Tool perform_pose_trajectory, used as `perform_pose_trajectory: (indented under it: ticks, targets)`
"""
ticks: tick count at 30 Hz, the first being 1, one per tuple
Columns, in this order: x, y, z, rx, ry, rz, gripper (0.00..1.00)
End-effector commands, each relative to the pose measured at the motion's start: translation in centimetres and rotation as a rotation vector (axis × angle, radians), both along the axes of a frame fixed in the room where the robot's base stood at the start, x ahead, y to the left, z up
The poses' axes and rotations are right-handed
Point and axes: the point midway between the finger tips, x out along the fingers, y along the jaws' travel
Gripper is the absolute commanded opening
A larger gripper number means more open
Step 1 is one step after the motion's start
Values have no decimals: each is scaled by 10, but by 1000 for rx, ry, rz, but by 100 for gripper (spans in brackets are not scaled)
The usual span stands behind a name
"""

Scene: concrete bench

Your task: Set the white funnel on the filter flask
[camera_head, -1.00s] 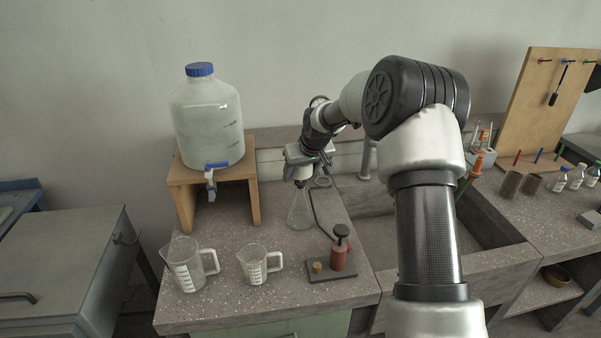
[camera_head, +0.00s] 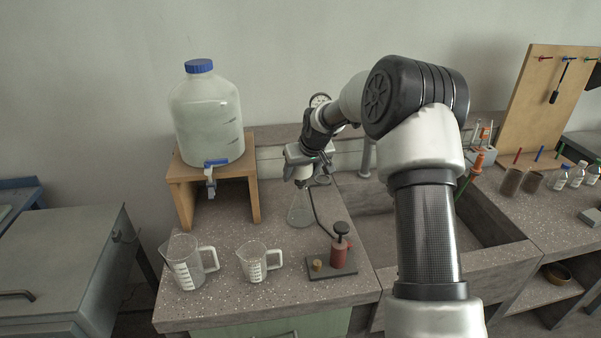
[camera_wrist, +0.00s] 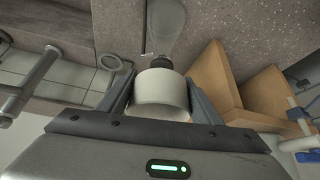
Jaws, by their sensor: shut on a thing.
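The white funnel (camera_wrist: 160,92) is between the two fingers of my gripper (camera_wrist: 162,98), which is shut on it. A dark stopper (camera_wrist: 161,64) shows at the funnel's narrow end. The clear conical filter flask (camera_head: 300,213) stands on the bench, and it also shows beyond the funnel in the wrist view (camera_wrist: 166,28). In the head view, my gripper (camera_head: 301,163) is directly above the flask, with the funnel (camera_head: 298,173) at its mouth. The funnel looks roughly upright and in line with the flask neck. I cannot tell whether the stopper is seated in the neck.
A large carboy (camera_head: 207,118) on a wooden stand (camera_head: 250,180) is left of the flask. Two measuring jugs (camera_head: 188,264) (camera_head: 258,263) and a red hand pump (camera_head: 339,252) stand in front. A sink (camera_head: 375,235) with a tap (camera_head: 367,158) is to the right.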

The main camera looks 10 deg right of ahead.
Motion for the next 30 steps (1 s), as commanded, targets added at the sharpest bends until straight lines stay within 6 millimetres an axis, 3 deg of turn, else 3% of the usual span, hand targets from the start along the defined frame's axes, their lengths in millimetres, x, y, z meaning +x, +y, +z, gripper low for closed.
perform_pose_trajectory:
  ticks: [8,9,13,23,30]
  targets:
    - [0,0,-1,0,-1,0,34]
    - [0,0,-1,0,-1,0,60]
    - [0,0,-1,0,-1,0,80]
    - [-1,0,1,0,0,0,80]
    - [-18,-5,34,-2,-3,0,80]
